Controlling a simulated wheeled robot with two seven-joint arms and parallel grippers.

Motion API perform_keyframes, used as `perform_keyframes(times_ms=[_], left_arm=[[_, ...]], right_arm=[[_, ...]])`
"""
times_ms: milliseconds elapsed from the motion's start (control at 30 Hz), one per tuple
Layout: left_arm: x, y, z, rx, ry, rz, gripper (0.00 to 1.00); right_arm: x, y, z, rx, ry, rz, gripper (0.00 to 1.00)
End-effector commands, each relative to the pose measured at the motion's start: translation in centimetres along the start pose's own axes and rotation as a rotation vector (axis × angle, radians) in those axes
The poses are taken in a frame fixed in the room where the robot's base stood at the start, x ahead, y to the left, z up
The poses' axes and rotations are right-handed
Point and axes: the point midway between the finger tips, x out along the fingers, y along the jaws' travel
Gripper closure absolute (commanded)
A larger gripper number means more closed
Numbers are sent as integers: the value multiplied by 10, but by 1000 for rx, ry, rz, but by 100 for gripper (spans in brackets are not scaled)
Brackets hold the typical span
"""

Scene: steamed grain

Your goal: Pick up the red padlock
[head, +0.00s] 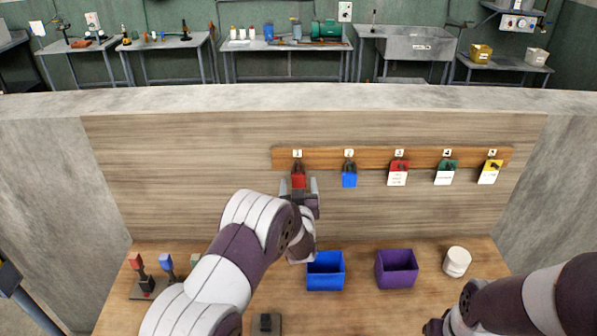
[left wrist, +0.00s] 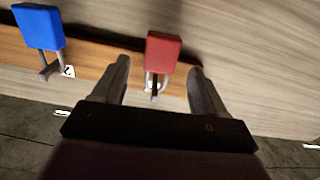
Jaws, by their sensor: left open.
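The red padlock (head: 298,180) hangs at the spot marked 1 on the wooden rail (head: 374,159). My left gripper (head: 299,186) is open in front of it, one finger on each side. In the left wrist view the red padlock (left wrist: 162,52) shows between the two spread fingers of the left gripper (left wrist: 158,80), its shackle towards the gripper's base. I cannot tell whether a finger touches it. My right arm comes in at the lower right of the head view, with its gripper mostly cut off.
A blue padlock (head: 349,180) hangs at spot 2, close to the right of the gripper. Tagged red, green and yellow locks hang farther right. Below stand a blue bin (head: 325,271), a purple bin (head: 397,268) and a white jar (head: 457,262). Small switches stand at the left.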

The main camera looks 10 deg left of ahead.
Motion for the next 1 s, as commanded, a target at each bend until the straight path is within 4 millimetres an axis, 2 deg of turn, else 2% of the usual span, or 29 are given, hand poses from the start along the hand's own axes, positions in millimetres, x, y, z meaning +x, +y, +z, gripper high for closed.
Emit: perform_keyframes(times_ms=[33,200,400,467,600,867,1000], left_arm=[[8,0,-9,0,-1,0,28],[29,0,-3,1,0,1,28],[30,0,-1,1,0,1,28],[30,0,-2,1,0,1,44],[30,0,-2,1,0,2,90],[30,0,-2,0,1,2,91],[30,1,-7,-1,3,2,91]], right_arm=[[-17,0,-2,0,1,0,100],[-21,0,-2,0,0,0,100],[-19,0,-2,0,0,0,100],[-19,0,-2,0,0,0,100],[-19,0,-2,0,0,0,100],[-18,0,-2,0,0,0,100],[-9,0,-1,0,1,0,100]])
